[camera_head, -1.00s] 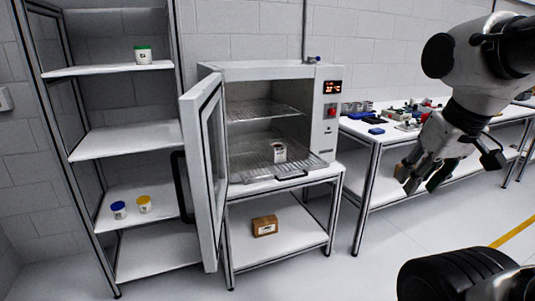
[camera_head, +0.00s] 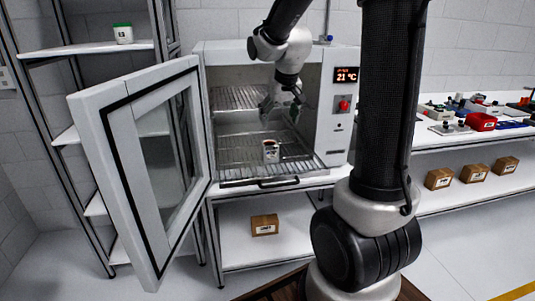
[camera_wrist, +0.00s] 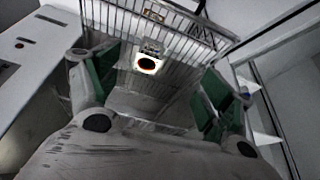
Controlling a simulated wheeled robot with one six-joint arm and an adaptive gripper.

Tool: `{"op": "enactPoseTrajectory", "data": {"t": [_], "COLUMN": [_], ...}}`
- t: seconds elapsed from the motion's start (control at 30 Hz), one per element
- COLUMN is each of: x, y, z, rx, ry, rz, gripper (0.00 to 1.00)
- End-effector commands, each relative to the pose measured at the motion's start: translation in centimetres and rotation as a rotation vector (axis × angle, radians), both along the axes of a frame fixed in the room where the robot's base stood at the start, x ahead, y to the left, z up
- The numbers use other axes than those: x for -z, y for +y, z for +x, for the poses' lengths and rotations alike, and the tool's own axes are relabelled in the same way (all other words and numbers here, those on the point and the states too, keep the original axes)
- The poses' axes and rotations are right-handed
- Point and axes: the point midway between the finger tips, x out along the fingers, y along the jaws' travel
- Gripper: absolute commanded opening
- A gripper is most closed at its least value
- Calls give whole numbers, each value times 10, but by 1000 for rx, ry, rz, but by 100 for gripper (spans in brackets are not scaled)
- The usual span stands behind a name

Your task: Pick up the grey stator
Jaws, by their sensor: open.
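The grey stator (camera_head: 271,152) stands upright on the lower wire rack inside the open oven, with a label on its front and a dark reddish-brown top. In the wrist view the stator (camera_wrist: 148,63) shows between and beyond my two fingers, with its round dark opening facing the camera. My gripper (camera_head: 280,110) is inside the oven opening, above the stator and apart from it. In the wrist view my gripper (camera_wrist: 155,88) has its green-padded fingers spread wide with nothing between them.
The oven door (camera_head: 140,165) stands open to the left. An upper wire rack (camera_head: 238,98) sits further back. The oven's control panel (camera_head: 342,105) is close on the right. Cardboard boxes lie on shelves below, and a workbench (camera_head: 440,140) stands at right.

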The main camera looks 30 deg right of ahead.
Motion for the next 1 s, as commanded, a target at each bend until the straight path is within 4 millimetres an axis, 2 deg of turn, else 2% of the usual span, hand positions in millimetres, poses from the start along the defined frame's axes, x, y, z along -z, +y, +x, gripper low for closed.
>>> {"op": "enactPoseTrajectory", "data": {"t": [0.03,0.1,0.2,0.3,0.43,1.0], "x": [22,49,84,111,130,200], "y": [-8,-18,-30,-38,-43,-48], "z": [25,57,91,112,125,154], "rx": [17,37,58,73,83,83], "ry": [11,6,2,-2,-4,-4], "rz": [1,3,6,9,12,12], "gripper": [80,80,80,80,80,80]}}
